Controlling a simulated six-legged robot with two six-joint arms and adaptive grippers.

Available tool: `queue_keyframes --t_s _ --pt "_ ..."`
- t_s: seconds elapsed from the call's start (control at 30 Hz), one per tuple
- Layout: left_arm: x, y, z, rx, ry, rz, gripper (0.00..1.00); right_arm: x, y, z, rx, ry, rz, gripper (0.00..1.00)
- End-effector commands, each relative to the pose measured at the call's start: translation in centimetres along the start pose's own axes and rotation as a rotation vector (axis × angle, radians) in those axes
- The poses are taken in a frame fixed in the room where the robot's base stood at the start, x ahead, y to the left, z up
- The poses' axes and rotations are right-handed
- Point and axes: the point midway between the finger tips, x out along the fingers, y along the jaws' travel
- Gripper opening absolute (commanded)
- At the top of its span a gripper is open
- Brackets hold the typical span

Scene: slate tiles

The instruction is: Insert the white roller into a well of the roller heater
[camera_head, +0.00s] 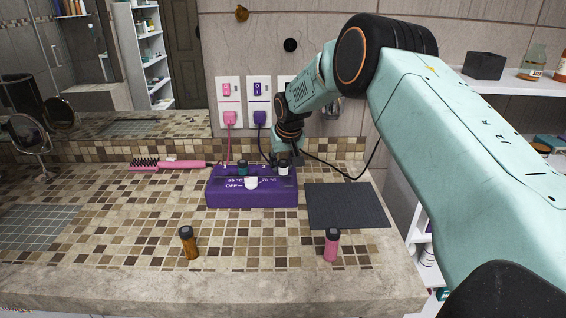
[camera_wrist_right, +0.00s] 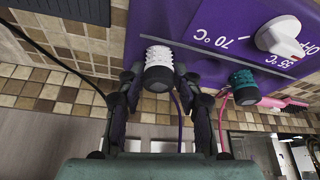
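The purple roller heater (camera_head: 252,199) stands on the tiled counter, with a white knob and temperature marks. The white roller (camera_head: 284,168) stands upright at its right end, black cap up. In the right wrist view the white roller (camera_wrist_right: 158,55) meets the heater's purple top (camera_wrist_right: 150,18), apparently seated in a well; its lower part is hidden. My right gripper (camera_wrist_right: 158,84) is open around the roller's capped end, fingers on either side with small gaps. A teal roller (camera_head: 242,168) stands in the heater left of the white one. My left gripper is not in view.
An amber roller (camera_head: 189,243) and a pink roller (camera_head: 331,245) stand near the counter's front. A dark mat (camera_head: 345,205) lies right of the heater. A pink hairbrush (camera_head: 168,164) lies behind left. Cords run to wall plugs behind. The front middle of the counter is clear.

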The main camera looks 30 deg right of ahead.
Motion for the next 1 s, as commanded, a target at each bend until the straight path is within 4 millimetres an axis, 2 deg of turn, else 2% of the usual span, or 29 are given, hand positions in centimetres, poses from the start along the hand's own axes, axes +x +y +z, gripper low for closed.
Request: queue_keyframes --t_s 0.03,0.1,0.7,0.87,1.0 --pt "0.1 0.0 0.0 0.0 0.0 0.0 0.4 0.8 0.1 1.1 0.0 -0.027 0.002 0.44" --pt "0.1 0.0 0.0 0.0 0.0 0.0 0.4 0.8 0.1 1.2 0.001 -0.028 0.002 0.49" --pt "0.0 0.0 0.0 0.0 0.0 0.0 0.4 0.6 0.1 1.1 0.001 -0.029 0.002 0.49" --pt "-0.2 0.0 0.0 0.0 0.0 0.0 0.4 -1.1 0.1 0.4 0.001 -0.025 0.002 0.49" --pt "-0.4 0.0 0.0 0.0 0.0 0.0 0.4 -3.9 0.1 0.1 0.002 -0.018 -0.001 0.49"
